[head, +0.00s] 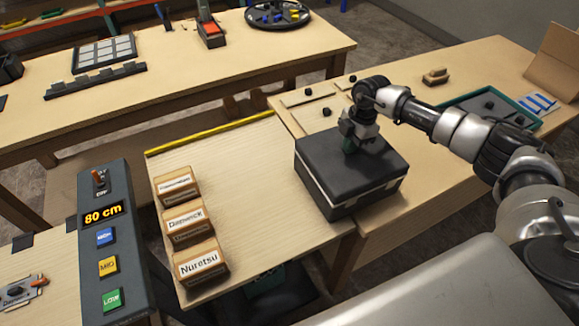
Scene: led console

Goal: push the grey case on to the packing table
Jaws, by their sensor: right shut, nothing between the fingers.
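The grey case (328,186) is a dark box with a pale stripe round its side. It lies flat at the seam between the board with the yellow edge (220,225) and the packing table (395,218) on the right, and seems to cover part of both. Its underside and far side are hidden. My right gripper (349,146) is shut and empty, pointing down at the top of the case near its far side. Whether it touches the case I cannot tell. My left gripper is not in view.
Three labelled wooden blocks (184,221) stand left of the case. A console (104,240) reads 80 cm, with HIGH, MID and LOW buttons. A green-rimmed tray (460,98), a small wooden block (436,76) and a cardboard box (557,65) occupy the packing table's far right.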

